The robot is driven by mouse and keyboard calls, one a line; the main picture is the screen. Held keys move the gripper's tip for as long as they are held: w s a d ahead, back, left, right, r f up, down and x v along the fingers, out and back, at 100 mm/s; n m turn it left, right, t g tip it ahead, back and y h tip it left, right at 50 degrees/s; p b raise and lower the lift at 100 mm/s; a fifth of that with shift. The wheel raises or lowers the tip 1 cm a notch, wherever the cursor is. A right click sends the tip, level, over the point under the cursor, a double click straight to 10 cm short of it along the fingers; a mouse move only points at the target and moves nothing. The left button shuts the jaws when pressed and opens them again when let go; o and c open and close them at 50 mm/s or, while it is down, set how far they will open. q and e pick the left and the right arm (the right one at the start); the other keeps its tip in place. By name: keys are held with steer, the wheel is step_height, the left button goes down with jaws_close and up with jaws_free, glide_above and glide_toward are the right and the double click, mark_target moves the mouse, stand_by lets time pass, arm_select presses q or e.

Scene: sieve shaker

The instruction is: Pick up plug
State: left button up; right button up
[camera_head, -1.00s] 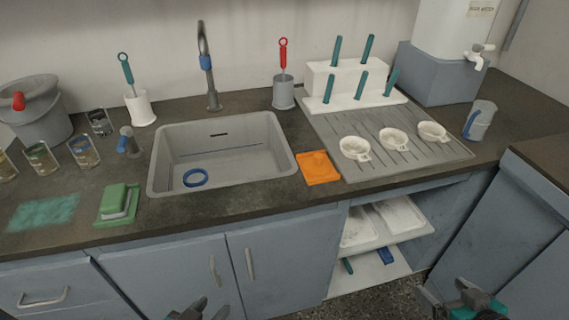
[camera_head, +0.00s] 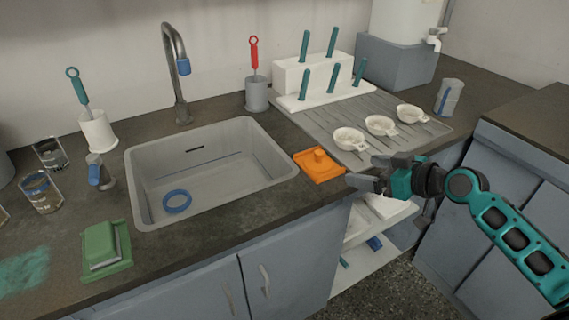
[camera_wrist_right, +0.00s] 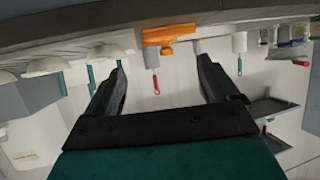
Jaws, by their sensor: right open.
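The orange plug (camera_head: 319,165), a flat square piece with a round knob on top, lies on the counter between the sink and the grooved drainboard. In the right wrist view the orange plug (camera_wrist_right: 168,36) shows beyond and between the open fingers. My right gripper (camera_head: 364,173) is open and empty, just right of the plug near the counter's front edge, apart from it. Its fingers (camera_wrist_right: 162,68) also show in the wrist view. My left gripper is not in view.
The sink (camera_head: 250,135) with a blue ring (camera_head: 177,202) in it is left of the plug. White strainer cups (camera_head: 349,139) sit on the drainboard (camera_head: 315,118) behind the gripper. An open shelf (camera_head: 350,276) is below the counter.

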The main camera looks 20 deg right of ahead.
mark_target(320, 157)
steer(key=x, duration=0.2)
steer(key=r+x, duration=0.1)
steer(key=x, duration=0.2)
steer(key=a+x, duration=0.1)
steer(key=x, duration=0.2)
steer(key=shift+w+r, duration=0.25)
steer(key=shift+w, duration=0.25)
steer(key=shift+r+b+x, duration=0.2)
steer(key=shift+b+x, duration=0.05)
steer(key=shift+x, duration=1.1)
steer(key=shift+r+b+x, duration=0.2)
steer(key=shift+x, duration=1.15)
steer(key=shift+w, duration=0.15)
steer(key=c, duration=0.9)
steer(key=shift+a+f, duration=0.1)
steer(key=shift+f, duration=0.1)
jaws_close()
